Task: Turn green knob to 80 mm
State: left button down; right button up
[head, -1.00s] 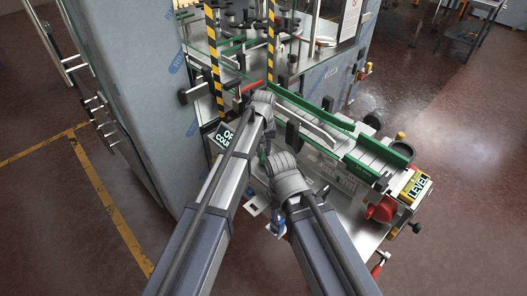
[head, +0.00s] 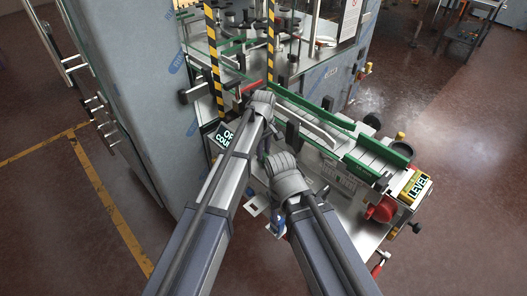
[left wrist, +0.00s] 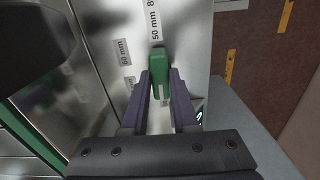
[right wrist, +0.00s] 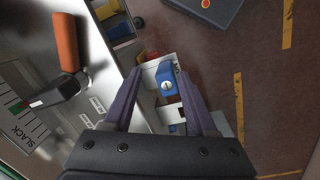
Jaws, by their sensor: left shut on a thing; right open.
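The green knob (left wrist: 158,68) stands between the two fingers of my left gripper (left wrist: 161,88) in the left wrist view, and the gripper is shut on it. A pale line marks the knob's near end. Around the knob on the metal panel are labels reading 60 mm (left wrist: 122,52) and 50 mm (left wrist: 156,27). A label starting with 8 (left wrist: 152,4) is cut off at the top edge. In the head view my left wrist hides the knob. My right gripper (right wrist: 157,84) is open, with nothing between its fingers that I can see held.
In the right wrist view, a blue part (right wrist: 166,79) shows beyond the open fingers. An orange handle (right wrist: 67,42) and a SLACK scale (right wrist: 24,127) are at left. In the head view, green conveyor rails (head: 312,108) and a red knob (head: 381,210) lie right of my arms.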

dwell(0.4)
pick_arm(q)
jog(key=c, duration=0.7)
grip_release()
jog(key=shift+r, duration=0.15)
notch_tip(320, 180, up, 8)
jog(key=p, duration=0.8)
jog(key=shift+f, duration=0.2)
